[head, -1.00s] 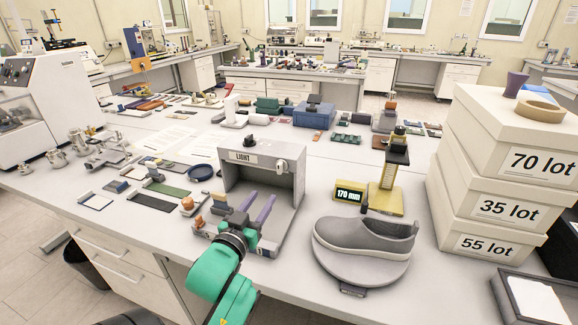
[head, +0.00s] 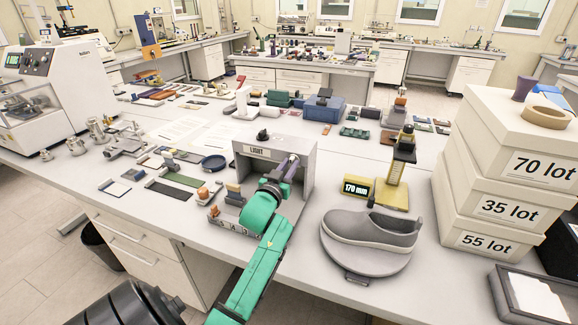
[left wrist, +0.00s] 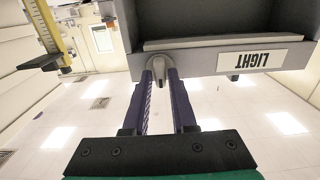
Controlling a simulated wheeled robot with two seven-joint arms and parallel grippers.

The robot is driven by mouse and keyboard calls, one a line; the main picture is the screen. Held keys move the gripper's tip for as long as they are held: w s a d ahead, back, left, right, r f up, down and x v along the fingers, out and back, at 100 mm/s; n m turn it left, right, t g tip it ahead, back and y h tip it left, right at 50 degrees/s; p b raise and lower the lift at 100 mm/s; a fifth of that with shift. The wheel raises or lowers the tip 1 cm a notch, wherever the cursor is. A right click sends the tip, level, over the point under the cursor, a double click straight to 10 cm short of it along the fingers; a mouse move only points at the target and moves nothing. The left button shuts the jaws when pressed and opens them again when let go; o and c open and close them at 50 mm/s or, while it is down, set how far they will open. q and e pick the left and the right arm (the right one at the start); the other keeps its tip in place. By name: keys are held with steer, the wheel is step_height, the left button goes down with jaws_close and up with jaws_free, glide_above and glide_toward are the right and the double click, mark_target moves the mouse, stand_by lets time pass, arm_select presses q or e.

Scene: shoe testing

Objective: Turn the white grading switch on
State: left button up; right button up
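The grey box marked LIGHT (head: 305,185) stands on the bench. Its label shows upside down in the left wrist view (left wrist: 246,61). A small pale switch knob (left wrist: 158,72) sits on the box's front edge, beside that label. My left gripper (head: 291,160) is raised to the box's upper right front corner, hiding the knob in the head view. In the left wrist view its two purple fingers (left wrist: 160,74) stand apart, with the knob at their tips, seemingly between them. I cannot tell whether they touch it. My right gripper is not in view.
A grey shoe (head: 375,229) rests on a round stand right of the box. A yellow gauge reading 170 mm (head: 396,185) stands behind it. Stacked lot boxes (head: 490,205) are at the right. Small samples (head: 168,193) lie left of the box.

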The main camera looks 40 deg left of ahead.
arm_select(q)
jaws_close()
steer(key=shift+m, duration=0.5)
steer(key=m, duration=0.2)
steer(key=shift+m, duration=0.4)
steer(key=m, duration=0.4)
steer(key=shift+m, duration=0.3)
steer(key=shift+d+f+m+b, duration=0.1)
steer(key=shift+m+b, duration=0.2)
steer(key=shift+m, duration=2.05)
steer(key=shift+d+f+m+b, duration=0.1)
steer(key=shift+m+b, duration=0.15)
steer(key=shift+m, duration=2.1)
steer(key=o, duration=0.6)
jaws_free()
steer(key=shift+c, duration=0.2)
